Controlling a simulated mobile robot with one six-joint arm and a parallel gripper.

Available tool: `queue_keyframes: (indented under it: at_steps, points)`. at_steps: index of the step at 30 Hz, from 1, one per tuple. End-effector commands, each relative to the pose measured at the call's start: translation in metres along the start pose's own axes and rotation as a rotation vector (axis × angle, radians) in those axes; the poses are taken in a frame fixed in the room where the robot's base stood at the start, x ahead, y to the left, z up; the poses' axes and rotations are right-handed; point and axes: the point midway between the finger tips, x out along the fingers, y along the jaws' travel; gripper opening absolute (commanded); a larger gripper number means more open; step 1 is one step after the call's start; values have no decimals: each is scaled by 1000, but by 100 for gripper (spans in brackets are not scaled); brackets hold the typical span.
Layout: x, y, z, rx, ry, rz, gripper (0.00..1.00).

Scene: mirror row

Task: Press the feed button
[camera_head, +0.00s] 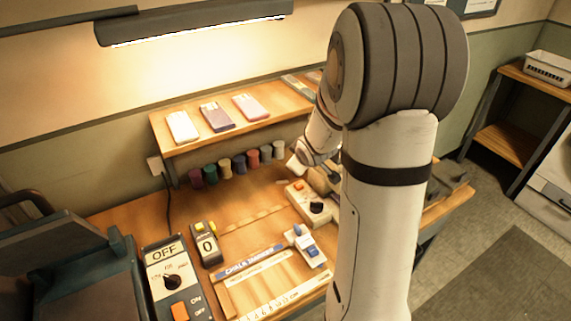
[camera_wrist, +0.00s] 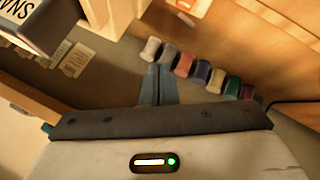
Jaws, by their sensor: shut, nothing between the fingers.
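No button with a readable feed label shows. A beige box (camera_head: 316,207) with a black knob and an orange button (camera_head: 299,186) sits on the bench, just in front of my gripper (camera_head: 296,168) in the head view. A small grey counter (camera_head: 207,243) reading 0 has a yellow button on top. My gripper is partly hidden by my wrist in the head view. In the wrist view my gripper (camera_wrist: 158,84) shows its narrow fingers shut and empty, close to the spools in the picture. I cannot tell whether it touches anything.
Several coloured spools (camera_head: 239,164) line up under the shelf (camera_head: 232,130). A control box (camera_head: 167,262) with a dial and an OFF display stands front left. A blue-and-white slider (camera_head: 305,244) and a chalk transfer board (camera_head: 262,268) lie in front. My arm hides the bench's right part.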

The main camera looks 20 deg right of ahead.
Motion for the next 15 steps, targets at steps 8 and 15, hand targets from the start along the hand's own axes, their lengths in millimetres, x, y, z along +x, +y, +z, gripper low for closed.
queue_keyframes:
  at_steps: [8, 15]
  points:
    - [24, 13, -2, -72, 60, 27, 0]
    - [24, 13, -2, -73, 61, 27, 0]
